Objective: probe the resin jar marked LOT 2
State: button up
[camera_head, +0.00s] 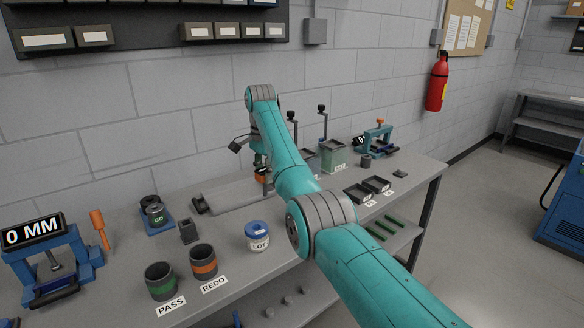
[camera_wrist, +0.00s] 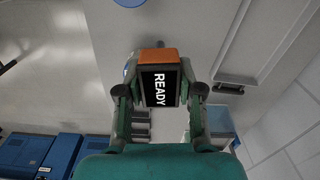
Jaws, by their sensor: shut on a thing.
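The resin jar (camera_head: 257,237) is a short white jar with a blue lid, standing upright near the front edge of the bench. Its label reads LOT; the number after it cannot be read. My gripper (camera_wrist: 158,92) is shut on a dark handheld probe (camera_wrist: 159,88) with an orange end and a screen reading READY. In the head view the probe's orange part (camera_head: 262,176) shows above the grey plate, behind and apart from the jar. My arm partly hides that area. A blue round shape (camera_wrist: 130,2) is cut off at the top of the wrist view; I cannot tell what it is.
Left of the jar stand the REDO cup (camera_head: 203,262) and PASS cup (camera_head: 160,281), then a blue stand reading 0 MM (camera_head: 45,262). A grey plate (camera_head: 225,194) lies behind. A green box (camera_head: 333,155) and small black trays (camera_head: 360,193) stand right of my arm.

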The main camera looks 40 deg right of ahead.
jog(key=s+d+r+m, duration=0.1)
jog(key=s+d, duration=0.2)
jog(key=d, duration=0.7)
jog(key=shift+s+d+r, duration=0.2)
jog(key=shift+s, duration=0.05)
jog(key=shift+f, duration=0.15)
jog(key=shift+f, duration=2.75)
jog(key=shift+f, duration=3.1)
jog(key=o, duration=1.2)
jog(key=shift+o, duration=0.2)
jog(key=shift+r, duration=0.1)
